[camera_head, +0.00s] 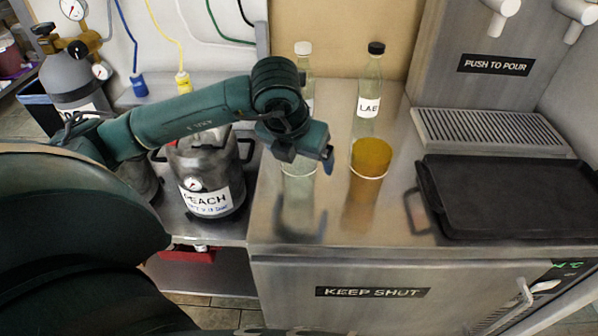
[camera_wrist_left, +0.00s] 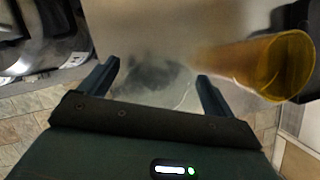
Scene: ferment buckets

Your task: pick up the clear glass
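The clear glass (camera_head: 298,193) stands upright on the steel counter. Its top is partly hidden by my left gripper (camera_head: 310,162), which is just above it. In the left wrist view the gripper (camera_wrist_left: 156,88) is open, its two fingers wide apart. The clear glass shows only faintly between and beyond the fingers, with a thin rim line (camera_wrist_left: 184,96). I cannot tell whether either finger touches it. My right gripper is in neither view.
An amber glass (camera_head: 367,172) stands close to the right of the clear glass. Two bottles, one white-capped (camera_head: 304,58) and one black-capped (camera_head: 371,85), stand behind. A black tray (camera_head: 432,195) lies at right, and a metal keg marked PEACH (camera_head: 207,180) stands left.

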